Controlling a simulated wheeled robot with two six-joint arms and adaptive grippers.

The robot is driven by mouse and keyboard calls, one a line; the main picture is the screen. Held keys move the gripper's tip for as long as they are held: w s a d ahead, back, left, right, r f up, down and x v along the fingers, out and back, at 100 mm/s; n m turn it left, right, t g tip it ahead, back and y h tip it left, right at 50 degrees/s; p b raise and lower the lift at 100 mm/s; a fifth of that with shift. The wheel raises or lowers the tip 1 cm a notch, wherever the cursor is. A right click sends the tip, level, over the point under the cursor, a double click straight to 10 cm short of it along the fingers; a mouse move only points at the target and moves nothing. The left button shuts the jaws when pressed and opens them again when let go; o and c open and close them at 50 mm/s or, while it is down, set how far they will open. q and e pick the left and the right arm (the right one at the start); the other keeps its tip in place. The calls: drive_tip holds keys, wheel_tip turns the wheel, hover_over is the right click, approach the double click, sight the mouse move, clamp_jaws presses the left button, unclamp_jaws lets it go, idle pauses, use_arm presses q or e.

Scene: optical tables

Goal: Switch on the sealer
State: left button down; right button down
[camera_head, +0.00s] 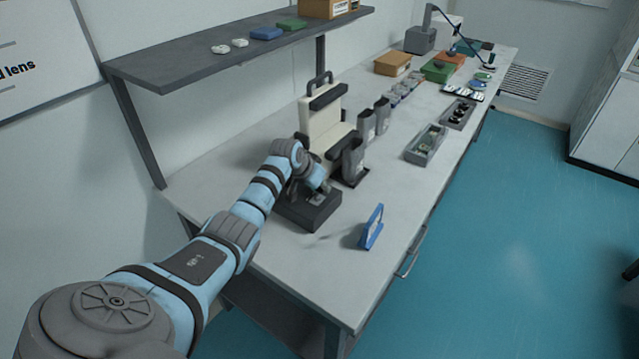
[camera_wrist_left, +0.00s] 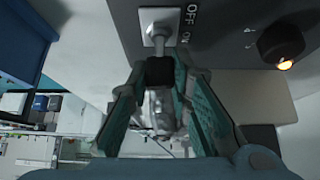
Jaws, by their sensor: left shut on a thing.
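The sealer has a dark base box (camera_head: 309,212) and a cream upright body (camera_head: 322,122) with a black handle, standing on the table in the head view. In the left wrist view its dark panel (camera_wrist_left: 225,60) carries a switch (camera_wrist_left: 158,24) on a light plate, with OFF and ON printed beside it. My left gripper (camera_head: 321,190) is low over the base box; in the left wrist view its fingers (camera_wrist_left: 160,74) are shut on the dark tip of the switch lever. The lever's exact tilt is hard to tell. A round knob (camera_wrist_left: 281,44) beside it shows an orange glow. My right gripper is not in view.
A blue framed piece (camera_head: 372,227) stands near the table's front edge. Grey holders (camera_head: 354,160) stand close right of the sealer. A grey tray (camera_head: 426,146) lies farther along. The near table corner is clear.

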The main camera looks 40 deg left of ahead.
use_arm(q)
drive_tip(key=shift+w+g, duration=0.2)
drive_tip(key=shift+g, duration=0.3)
drive_tip(key=c, duration=1.4)
unclamp_jaws()
drive_tip(key=shift+c, duration=0.2)
drive_tip(key=v, duration=1.2)
drive_tip(key=shift+w, duration=0.1)
